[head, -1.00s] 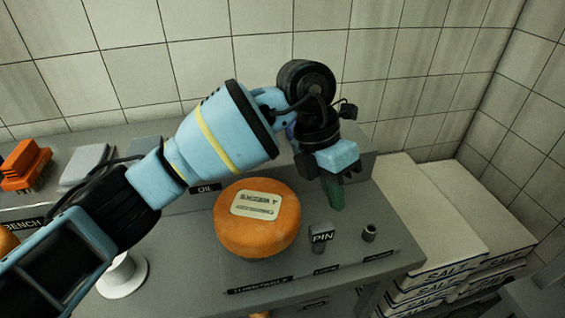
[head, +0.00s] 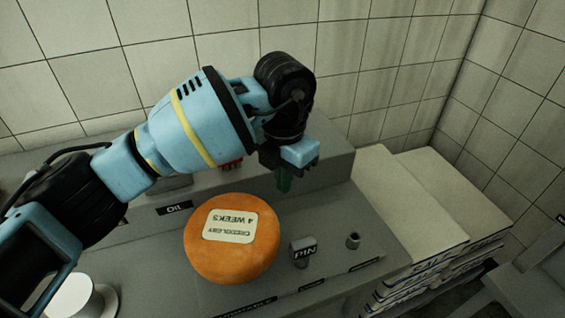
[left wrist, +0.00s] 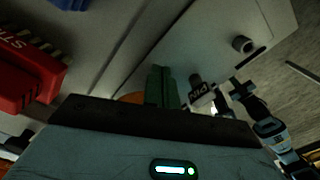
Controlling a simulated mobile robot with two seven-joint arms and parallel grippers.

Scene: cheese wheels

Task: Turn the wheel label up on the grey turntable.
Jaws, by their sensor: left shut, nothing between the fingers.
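The orange cheese wheel (head: 220,262) lies flat on the grey bench, behind the turntable name strip (head: 243,310). Its pale label (head: 229,226) faces up, and its print reads upside down from my head. The wheel hides the turntable under it. My left gripper (head: 284,182) hangs behind and to the right of the wheel, apart from it, with its green fingers shut and empty. The fingers also show in the left wrist view (left wrist: 161,86), with a sliver of the wheel (left wrist: 131,98) beside them. My right gripper (left wrist: 241,89) shows small there; its jaws are unclear.
A block marked PIN (head: 304,253) and a small grey cup (head: 353,240) stand right of the wheel. Stacked salt sacks (head: 405,215) are beyond the bench's right end. A white round object (head: 75,298) stands at lower left. A raised ledge runs behind.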

